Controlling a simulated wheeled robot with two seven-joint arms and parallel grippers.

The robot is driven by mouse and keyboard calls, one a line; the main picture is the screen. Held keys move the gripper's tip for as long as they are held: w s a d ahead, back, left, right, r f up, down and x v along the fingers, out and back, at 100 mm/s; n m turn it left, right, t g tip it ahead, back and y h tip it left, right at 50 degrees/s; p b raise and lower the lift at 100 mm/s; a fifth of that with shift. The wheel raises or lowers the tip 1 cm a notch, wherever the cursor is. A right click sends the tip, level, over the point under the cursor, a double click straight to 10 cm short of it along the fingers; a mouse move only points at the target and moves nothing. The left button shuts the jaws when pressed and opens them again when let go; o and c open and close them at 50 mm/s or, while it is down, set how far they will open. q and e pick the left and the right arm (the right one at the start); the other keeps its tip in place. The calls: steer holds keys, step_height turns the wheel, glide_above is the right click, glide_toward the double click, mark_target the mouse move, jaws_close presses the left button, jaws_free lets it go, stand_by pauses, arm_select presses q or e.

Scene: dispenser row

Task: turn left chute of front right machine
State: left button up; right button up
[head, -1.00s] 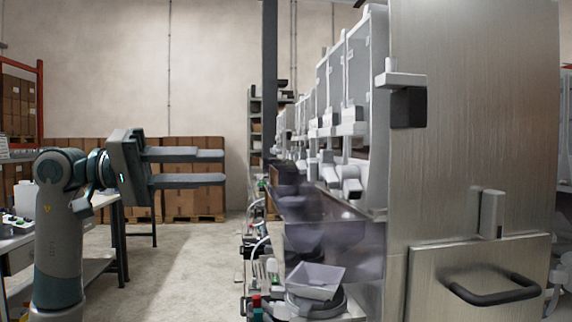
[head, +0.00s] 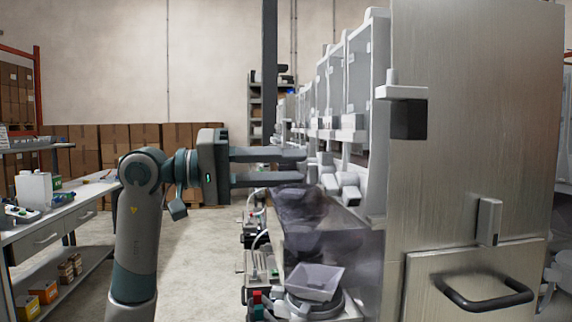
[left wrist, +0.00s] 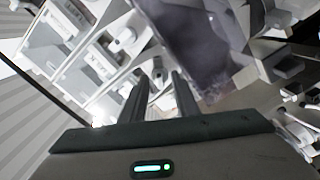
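The dispensing machines (head: 360,75) stand in a row on the right, with clear-fronted white housings. White rounded chutes (head: 348,188) hang below the nearest machine; another one (head: 328,182) is just left of it. My left gripper (head: 304,166) is open, its two fingers one above the other and pointing right, with the tips close to the left chute. I cannot tell if they touch it. In the left wrist view the open fingers (left wrist: 160,78) point at white machine parts, with a white chute (left wrist: 128,42) beyond them. My right gripper is not in view.
A large steel cabinet (head: 470,120) with a black handle fills the right side. A translucent bin (head: 315,280) sits on a round base below the chutes. A workbench (head: 50,232) stands at left. The floor between is clear.

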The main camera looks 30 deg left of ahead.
arm_select(q)
steer(key=shift+c, duration=0.3)
jaws_close()
